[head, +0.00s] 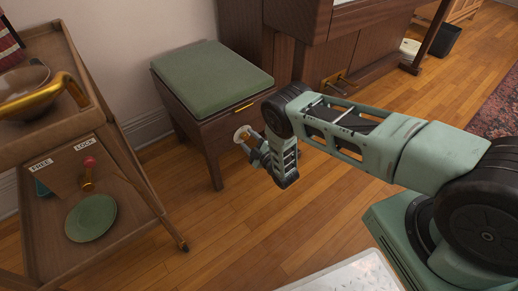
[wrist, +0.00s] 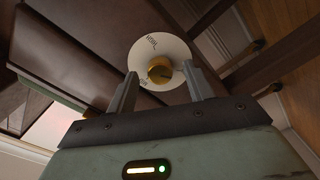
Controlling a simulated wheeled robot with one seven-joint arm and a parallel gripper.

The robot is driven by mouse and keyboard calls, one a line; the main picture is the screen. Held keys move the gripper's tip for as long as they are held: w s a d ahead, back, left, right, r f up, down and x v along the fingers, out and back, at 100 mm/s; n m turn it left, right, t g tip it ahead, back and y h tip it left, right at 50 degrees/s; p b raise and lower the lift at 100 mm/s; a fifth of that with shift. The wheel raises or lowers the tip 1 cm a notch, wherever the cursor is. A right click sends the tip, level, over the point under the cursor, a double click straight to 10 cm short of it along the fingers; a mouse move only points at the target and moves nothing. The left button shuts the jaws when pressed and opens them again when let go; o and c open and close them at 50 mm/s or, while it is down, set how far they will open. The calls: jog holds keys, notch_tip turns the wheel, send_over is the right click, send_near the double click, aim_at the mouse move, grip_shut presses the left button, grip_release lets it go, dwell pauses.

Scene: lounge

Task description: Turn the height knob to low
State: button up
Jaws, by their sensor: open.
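The height knob (wrist: 159,73) is a small brass knob on a round white dial (wrist: 176,48) in the wrist view. The dial has dark lettering that seems to read HIGH near its top and LOW at its lower left. The knob's exact setting is hard to read. In the head view the dial (head: 242,134) shows small at the side of the green-cushioned stool (head: 212,76). My gripper (wrist: 160,78) is open, with one finger on each side of the knob and a gap to it. In the head view my gripper (head: 250,147) is at the dial, partly hidden by the wrist.
A dark wooden cabinet or piano (head: 330,45) stands behind the stool. A wooden cart (head: 150,190) at left carries a brass-handled bowl (head: 28,92), a green plate (head: 91,218) and FREE and LOCK labels. Wooden floor is open in front of the stool.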

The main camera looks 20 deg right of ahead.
jog(key=p+v, duration=0.5)
jog(key=v, duration=1.2)
jog(key=shift+r, duration=0.1)
